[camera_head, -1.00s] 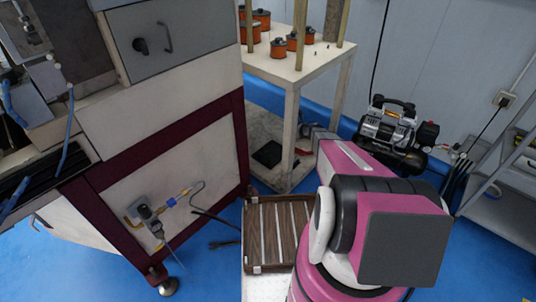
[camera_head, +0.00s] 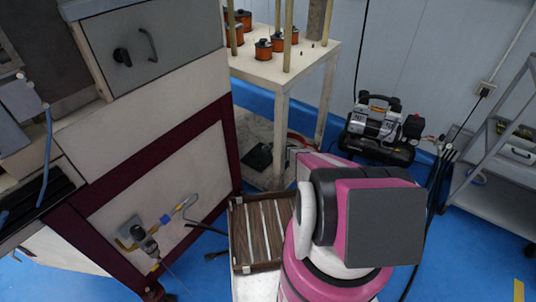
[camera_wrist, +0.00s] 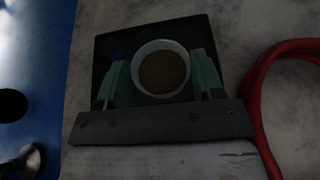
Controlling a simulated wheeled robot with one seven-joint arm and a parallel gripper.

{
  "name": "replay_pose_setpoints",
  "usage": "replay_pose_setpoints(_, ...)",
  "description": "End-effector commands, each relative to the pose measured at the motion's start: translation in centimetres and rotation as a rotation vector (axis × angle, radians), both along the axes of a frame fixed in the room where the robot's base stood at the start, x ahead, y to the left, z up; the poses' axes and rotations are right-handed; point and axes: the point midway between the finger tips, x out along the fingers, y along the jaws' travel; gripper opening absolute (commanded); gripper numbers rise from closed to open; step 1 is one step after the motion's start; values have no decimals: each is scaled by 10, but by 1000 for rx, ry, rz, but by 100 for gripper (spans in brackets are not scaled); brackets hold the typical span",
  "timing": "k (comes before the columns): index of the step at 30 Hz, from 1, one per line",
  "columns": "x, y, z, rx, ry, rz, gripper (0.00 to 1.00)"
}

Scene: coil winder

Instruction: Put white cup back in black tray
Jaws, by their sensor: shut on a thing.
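The white cup (camera_wrist: 162,72) shows from above in the wrist view, with a brown inside. My gripper (camera_wrist: 161,80) is shut on it, one green finger on each side. The black tray (camera_wrist: 107,47) lies behind and below the cup in that view, and the cup overlaps its middle. I cannot tell whether the cup touches the tray's floor. In the head view the black tray (camera_head: 258,157) shows on the low shelf under the cream table. My arm hides the gripper and cup there.
A red hose (camera_wrist: 258,95) curves close to the right of the tray. The cream table (camera_head: 283,68) with several orange coils stands above the low shelf. An air compressor (camera_head: 377,130) is to the right. A brown slatted crate (camera_head: 258,232) is nearer, left of my arm.

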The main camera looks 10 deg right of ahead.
Motion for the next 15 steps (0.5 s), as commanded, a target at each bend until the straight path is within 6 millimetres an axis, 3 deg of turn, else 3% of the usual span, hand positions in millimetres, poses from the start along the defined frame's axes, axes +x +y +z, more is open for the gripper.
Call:
replay_pose_setpoints(9,1,0,-36,1,1,0,35)
replay_pose_setpoints(15,0,0,-38,1,-1,0,35)
